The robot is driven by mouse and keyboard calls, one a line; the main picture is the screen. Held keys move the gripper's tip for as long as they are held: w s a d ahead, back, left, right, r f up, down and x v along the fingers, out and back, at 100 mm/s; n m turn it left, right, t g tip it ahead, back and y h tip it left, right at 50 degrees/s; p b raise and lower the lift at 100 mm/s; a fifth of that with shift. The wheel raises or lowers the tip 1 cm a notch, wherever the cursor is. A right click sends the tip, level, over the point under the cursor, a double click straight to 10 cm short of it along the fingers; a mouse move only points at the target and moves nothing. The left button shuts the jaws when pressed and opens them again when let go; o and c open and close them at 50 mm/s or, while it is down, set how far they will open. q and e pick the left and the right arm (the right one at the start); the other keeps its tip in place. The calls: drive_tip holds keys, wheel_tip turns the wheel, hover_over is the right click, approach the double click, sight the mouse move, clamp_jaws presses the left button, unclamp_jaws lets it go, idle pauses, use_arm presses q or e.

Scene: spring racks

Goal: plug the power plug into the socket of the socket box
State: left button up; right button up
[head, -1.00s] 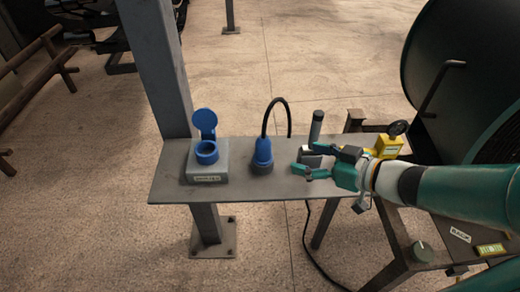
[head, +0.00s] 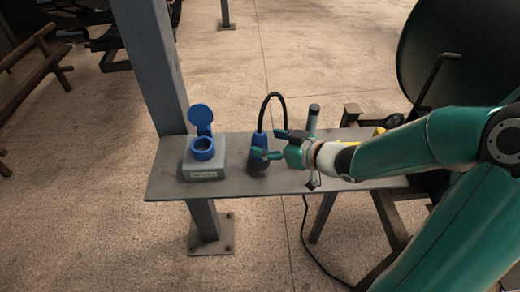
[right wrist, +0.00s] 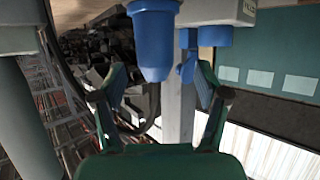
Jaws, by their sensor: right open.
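The blue power plug (head: 261,141) stands on the grey shelf with its black cable arching up from its top. The socket box (head: 204,170) is a grey box to its left, with a blue round socket and its blue lid (head: 201,117) flipped up. My right gripper (head: 270,145) is open at the plug, one finger on each side in the head view. In the right wrist view the plug (right wrist: 153,42) appears upside down at the open fingertips of the gripper (right wrist: 160,85), and the socket box (right wrist: 222,10) shows beyond. My left gripper is not in view.
The grey shelf (head: 172,187) carries both things, with a grey post (head: 152,70) behind the box. A dark upright handle (head: 314,118) stands just behind my right gripper. A yellow item is partly hidden by my right arm. A large dark drum (head: 455,50) is at right.

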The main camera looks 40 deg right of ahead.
sight(266, 142)
drive_tip(key=x, duration=0.3)
drive_tip(key=shift+w+d+f, duration=0.15)
drive_tip(key=shift+w+f, duration=0.15)
drive_tip(key=shift+f, duration=0.1)
drive_tip(key=shift+w+f, duration=0.15)
drive_tip(key=shift+w, duration=0.25)
drive_tip(key=c, duration=1.3)
drive_tip(key=shift+c, duration=0.3)
